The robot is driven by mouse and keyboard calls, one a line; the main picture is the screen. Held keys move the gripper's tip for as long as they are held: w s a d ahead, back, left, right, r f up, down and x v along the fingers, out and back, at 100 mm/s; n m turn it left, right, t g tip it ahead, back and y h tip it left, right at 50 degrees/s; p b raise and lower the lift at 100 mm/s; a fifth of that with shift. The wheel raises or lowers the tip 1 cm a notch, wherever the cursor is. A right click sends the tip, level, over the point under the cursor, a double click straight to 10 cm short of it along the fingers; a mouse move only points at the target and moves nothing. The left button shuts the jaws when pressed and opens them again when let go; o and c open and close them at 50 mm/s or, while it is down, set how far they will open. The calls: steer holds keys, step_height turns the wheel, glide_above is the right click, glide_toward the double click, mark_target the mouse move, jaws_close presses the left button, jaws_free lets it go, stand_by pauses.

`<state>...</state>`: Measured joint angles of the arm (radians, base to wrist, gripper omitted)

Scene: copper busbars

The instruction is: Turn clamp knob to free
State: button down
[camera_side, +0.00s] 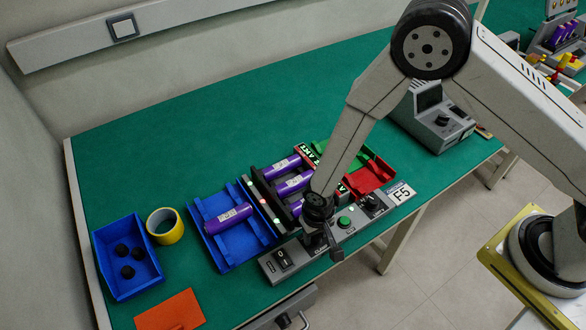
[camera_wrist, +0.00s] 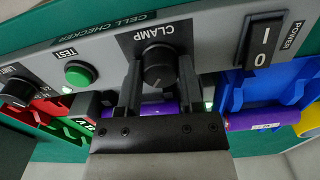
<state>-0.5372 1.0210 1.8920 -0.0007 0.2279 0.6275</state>
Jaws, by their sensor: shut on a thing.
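The clamp knob (camera_wrist: 158,74) is a dark round knob below the word CLAMP on the grey cell checker panel in the wrist view. My gripper (camera_wrist: 160,82) has one finger on each side of the knob and is shut on it. In the side view my gripper (camera_side: 317,238) is down at the front panel of the cell checker (camera_side: 268,267) and hides the knob. Purple cells (camera_side: 294,184) lie in the checker's middle bay behind the panel. The knob's exact pointer angle is hard to read.
A black power switch (camera_wrist: 260,42) and a green test button (camera_wrist: 80,73) flank the knob. A blue tray (camera_side: 233,252) with a purple cell (camera_side: 228,217) and red (camera_side: 370,179) and green trays adjoin the checker. Yellow tape (camera_side: 165,226) and a blue bin (camera_side: 105,245) stand left.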

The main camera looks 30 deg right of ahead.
steer(key=n, duration=1.3)
steer(key=shift+n, duration=1.9)
steer(key=shift+c, duration=1.2)
jaws_free()
steer(key=shift+r, duration=0.1)
